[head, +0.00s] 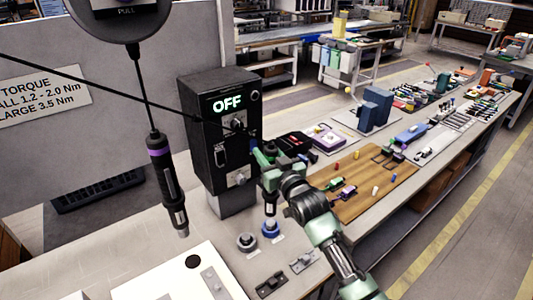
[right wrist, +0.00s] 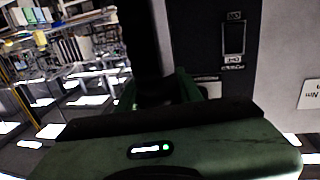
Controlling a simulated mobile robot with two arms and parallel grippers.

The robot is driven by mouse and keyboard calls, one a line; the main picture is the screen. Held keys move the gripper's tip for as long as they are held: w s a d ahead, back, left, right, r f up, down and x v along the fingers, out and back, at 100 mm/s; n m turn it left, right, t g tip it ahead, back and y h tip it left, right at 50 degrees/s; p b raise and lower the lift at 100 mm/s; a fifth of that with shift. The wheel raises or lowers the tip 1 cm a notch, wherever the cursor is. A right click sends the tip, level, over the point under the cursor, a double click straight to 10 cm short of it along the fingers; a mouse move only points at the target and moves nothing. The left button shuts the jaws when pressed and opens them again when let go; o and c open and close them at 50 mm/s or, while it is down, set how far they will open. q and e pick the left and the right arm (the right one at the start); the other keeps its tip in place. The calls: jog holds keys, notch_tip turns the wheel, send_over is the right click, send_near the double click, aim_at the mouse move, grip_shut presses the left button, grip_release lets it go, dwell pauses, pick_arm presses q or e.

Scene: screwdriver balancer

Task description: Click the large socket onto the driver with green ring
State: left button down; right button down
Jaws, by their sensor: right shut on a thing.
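My right gripper (head: 265,165) is in front of the black control box, shut on a dark, upright driver. The driver's dark handle (right wrist: 150,45) shows between the fingers in the right wrist view. In the head view its lower part (head: 270,204) shows below the gripper, above a blue socket piece (head: 270,229). I cannot tell whether they touch. The gripper hides most of the driver, and I cannot make out its ring clearly. A grey socket piece (head: 246,242) stands to the left of the blue one. I cannot tell which is large. My left gripper is out of view.
A driver with a purple ring (head: 163,182) hangs on a cable at left. The black box (head: 218,140) reads OFF. A thin cable crosses from the left. A wooden board (head: 390,172) with small parts lies right; metal plates (head: 272,285) lie at front.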

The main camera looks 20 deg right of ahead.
jog(key=shift+d, duration=0.1)
jog(key=shift+d+f+b, duration=0.1)
jog(key=shift+f+b, duration=0.3)
jog(key=shift+f, duration=0.55)
jog(key=shift+f+b, duration=0.85)
jog(key=shift+f, duration=0.25)
jog(key=shift+f+b, duration=0.45)
jog(key=shift+f, duration=0.3)
dwell(1.4)
